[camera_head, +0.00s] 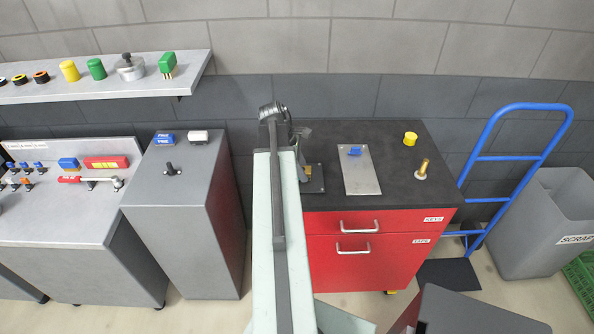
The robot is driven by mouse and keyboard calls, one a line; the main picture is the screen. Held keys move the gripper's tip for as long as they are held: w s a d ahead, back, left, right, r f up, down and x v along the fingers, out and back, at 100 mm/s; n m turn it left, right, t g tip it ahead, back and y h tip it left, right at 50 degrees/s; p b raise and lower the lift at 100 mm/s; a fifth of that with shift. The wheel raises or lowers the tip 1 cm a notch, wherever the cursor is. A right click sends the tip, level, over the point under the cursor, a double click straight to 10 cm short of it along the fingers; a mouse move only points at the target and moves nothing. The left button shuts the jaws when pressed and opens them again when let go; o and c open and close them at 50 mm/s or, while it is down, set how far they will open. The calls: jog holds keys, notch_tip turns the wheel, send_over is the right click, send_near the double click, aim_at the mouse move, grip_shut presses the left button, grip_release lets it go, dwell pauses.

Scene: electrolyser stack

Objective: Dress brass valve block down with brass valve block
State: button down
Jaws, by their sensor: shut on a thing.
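My arm reaches over the black top of the red cabinet, and my gripper (302,158) is low at its left part. It is shut on a small brass-coloured piece, which I take to be the brass valve block (306,173). Only a sliver of the piece shows; my arm hides the rest. The piece is right over a dark plate (315,184) on the cabinet top. I cannot tell whether it touches the plate. No second brass block is clearly seen.
Right of my gripper, a grey plate (362,178) carries a blue item (355,151). A grey cabinet (180,185) is left, a blue hand truck (500,160) and scrap bin (550,220) right.

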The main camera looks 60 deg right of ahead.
jog(key=shift+w, duration=0.1)
jog(key=shift+w+a+f, duration=0.1)
jog(key=shift+w+a, duration=0.2)
jog(key=shift+w, duration=0.3)
jog(key=shift+w+a+f, duration=0.1)
jog(key=shift+w+a, duration=0.15)
jog(key=shift+w, duration=0.35)
jog(key=shift+w+a, duration=0.1)
jog(key=shift+w+a+r, duration=0.1)
jog(key=shift+w+a, duration=0.25)
jog(key=shift+w, duration=0.35)
jog(key=shift+w+a+r, duration=0.1)
jog(key=shift+w+a, duration=0.2)
jog(key=shift+w, duration=0.4)
jog(key=shift+s+d+f+b, duration=0.15)
jog(key=shift+s+d, duration=0.15)
jog(key=shift+s, duration=0.45)
jog(key=shift+s+d+f+b, duration=0.15)
jog(key=shift+s+d, duration=0.15)
jog(key=shift+s, duration=0.4)
jog(key=shift+r, duration=0.1)
